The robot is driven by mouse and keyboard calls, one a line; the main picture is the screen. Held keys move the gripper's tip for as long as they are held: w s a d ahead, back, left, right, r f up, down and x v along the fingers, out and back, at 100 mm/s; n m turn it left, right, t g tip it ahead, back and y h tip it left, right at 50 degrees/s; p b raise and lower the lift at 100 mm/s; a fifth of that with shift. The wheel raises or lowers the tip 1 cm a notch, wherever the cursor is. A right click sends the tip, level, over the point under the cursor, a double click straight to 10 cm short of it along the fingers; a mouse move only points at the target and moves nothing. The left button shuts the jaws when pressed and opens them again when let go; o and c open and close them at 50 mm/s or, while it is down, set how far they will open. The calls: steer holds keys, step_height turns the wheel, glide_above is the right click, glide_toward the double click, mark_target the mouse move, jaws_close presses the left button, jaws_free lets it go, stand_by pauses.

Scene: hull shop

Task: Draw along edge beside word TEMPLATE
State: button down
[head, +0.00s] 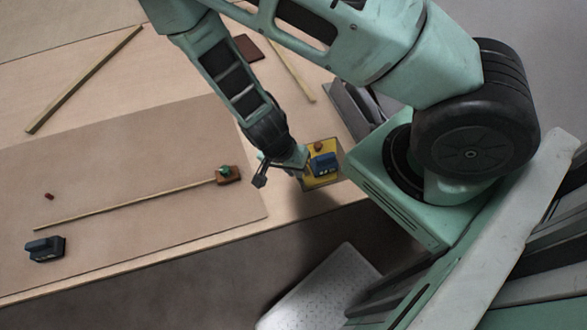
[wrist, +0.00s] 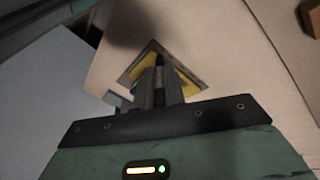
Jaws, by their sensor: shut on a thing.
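My gripper (head: 301,170) is low at the left side of a small yellow tray (head: 318,183) near the front edge of the table. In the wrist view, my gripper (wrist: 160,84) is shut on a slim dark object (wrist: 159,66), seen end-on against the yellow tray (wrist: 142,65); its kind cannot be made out. A long thin wooden strip (head: 130,204) lies across a large brown sheet (head: 120,150), with a brown block with a green knob (head: 228,174) at its right end. The word TEMPLATE is not readable in either view.
The tray also holds a blue block (head: 325,163) and a small brown knob. A dark blue block (head: 45,248) and a small red piece (head: 49,196) are on the left. Another wooden strip (head: 85,80) lies at the back. The sheet's middle is mostly clear.

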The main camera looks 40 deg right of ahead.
steer(key=shift+r+p, duration=4.85)
steer(key=shift+r, duration=1.15)
steer(key=shift+f, duration=0.2)
steer(key=shift+w+f+b, duration=0.2)
steer(key=shift+f+b, duration=0.15)
steer(key=shift+b, duration=0.3)
steer(key=shift+w+d+f+b, duration=0.45)
steer(key=shift+w+f+b, duration=0.6)
steer(key=shift+f+b, duration=1.15)
steer(key=shift+w+d+f+b, duration=0.5)
steer(key=shift+w+f+b, duration=0.5)
steer(key=shift+f+b, duration=1.2)
steer(key=shift+w+d+f+b, duration=0.45)
steer(key=shift+w+f+b, duration=0.75)
steer(key=shift+b, duration=1.75)
steer(key=shift+s+f, duration=0.1)
steer(key=shift+f, duration=0.35)
steer(key=shift+s, duration=0.2)
